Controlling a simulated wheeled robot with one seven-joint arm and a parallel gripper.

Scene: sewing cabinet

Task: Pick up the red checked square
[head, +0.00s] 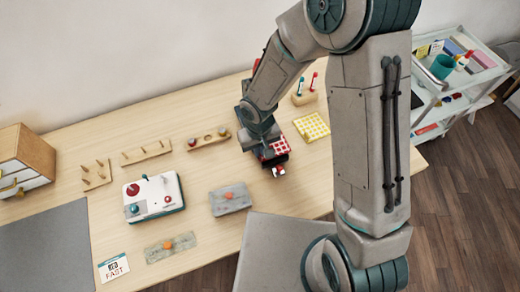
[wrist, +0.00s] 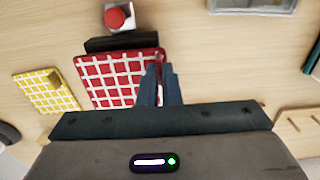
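The red checked square (wrist: 108,82) is a flat red piece with a white grid, and it fills the upper middle of the wrist view. In the head view it shows partly (head: 279,146) beside my wrist. My gripper (wrist: 160,72) has its two fingers close together at the square's right part, shut on it. The exact grip point is hidden between the fingers. The square looks larger than the yellow checked square (wrist: 45,92) and seems to be above the table, though the height is hard to tell.
The yellow checked square also shows in the head view (head: 311,127). A block with a red knob (wrist: 118,17) and a black bar (wrist: 112,43) lie close beyond the red square. Wooden peg boards (head: 146,153) and a white box (head: 153,197) stand to the left on the table.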

